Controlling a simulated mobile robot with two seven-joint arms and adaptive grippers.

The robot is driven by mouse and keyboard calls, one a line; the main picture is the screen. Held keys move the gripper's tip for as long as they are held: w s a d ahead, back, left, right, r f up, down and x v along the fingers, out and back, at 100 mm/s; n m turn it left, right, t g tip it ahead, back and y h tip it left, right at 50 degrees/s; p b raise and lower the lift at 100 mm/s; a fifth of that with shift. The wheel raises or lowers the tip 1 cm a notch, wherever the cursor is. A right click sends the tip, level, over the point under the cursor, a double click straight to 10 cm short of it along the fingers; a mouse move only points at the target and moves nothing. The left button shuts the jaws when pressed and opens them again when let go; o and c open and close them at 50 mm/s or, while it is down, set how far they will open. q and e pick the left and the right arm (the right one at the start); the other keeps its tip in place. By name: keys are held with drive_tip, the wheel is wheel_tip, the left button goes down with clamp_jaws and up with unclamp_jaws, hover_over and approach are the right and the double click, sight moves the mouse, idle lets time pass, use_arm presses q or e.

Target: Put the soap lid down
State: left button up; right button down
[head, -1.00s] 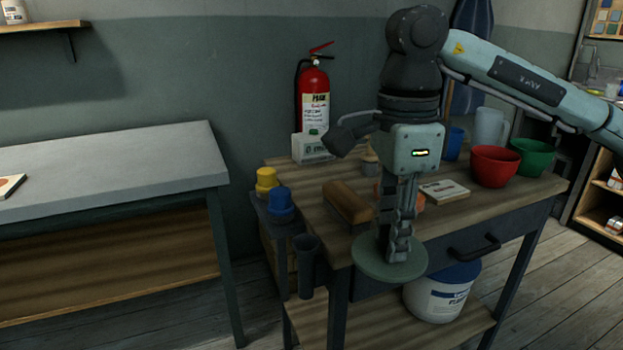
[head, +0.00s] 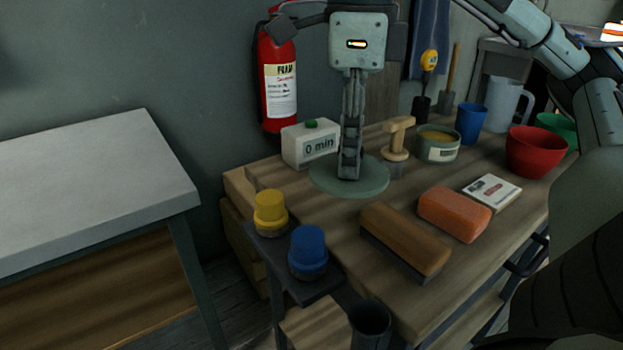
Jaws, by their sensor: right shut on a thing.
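The soap lid is a flat, round, grey-green disc (head: 325,182) at the back left of the wooden table. My right gripper (head: 349,170) points down from above and is shut on the lid, near its middle. The lid is level, in front of the white timer. I cannot tell whether its underside touches the table. An open green tin with yellowish contents (head: 438,152), likely the soap, stands farther right. My left gripper is not in view.
The timer (head: 303,152) and a wooden-handled stamp (head: 397,142) stand close to the lid. A wooden block brush (head: 405,238), an orange sponge (head: 455,213) and a red bowl (head: 535,150) lie farther right. Yellow (head: 270,212) and blue-capped (head: 308,250) jars stand on a side shelf.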

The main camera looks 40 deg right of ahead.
drive_tip(key=w+d+f+b, duration=0.1)
drive_tip(key=w+d+f, duration=0.1)
drive_tip(key=w, duration=0.1)
drive_tip(key=w+d+f+b, duration=0.1)
drive_tip(key=w+d+f, duration=0.1)
drive_tip(key=w+d+f+b, duration=0.1)
drive_tip(key=w+f, duration=0.1)
drive_tip(key=w, duration=0.1)
drive_tip(key=shift+w+d+f, duration=0.15)
drive_tip(key=shift+w+d, duration=0.2)
drive_tip(key=shift+d, duration=0.05)
drive_tip(key=shift+w+d+f, duration=0.1)
drive_tip(key=shift+w+f, duration=0.05)
drive_tip(key=shift+w, duration=0.05)
wheel_tip(320, 180, down, 3)
drive_tip(key=shift+d+f, duration=0.1)
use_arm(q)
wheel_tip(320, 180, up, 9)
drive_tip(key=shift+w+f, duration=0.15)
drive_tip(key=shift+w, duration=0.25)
use_arm(e)
drive_tip(key=shift+f, duration=0.45)
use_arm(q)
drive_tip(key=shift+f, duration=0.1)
use_arm(e)
drive_tip(key=shift+f, duration=0.1)
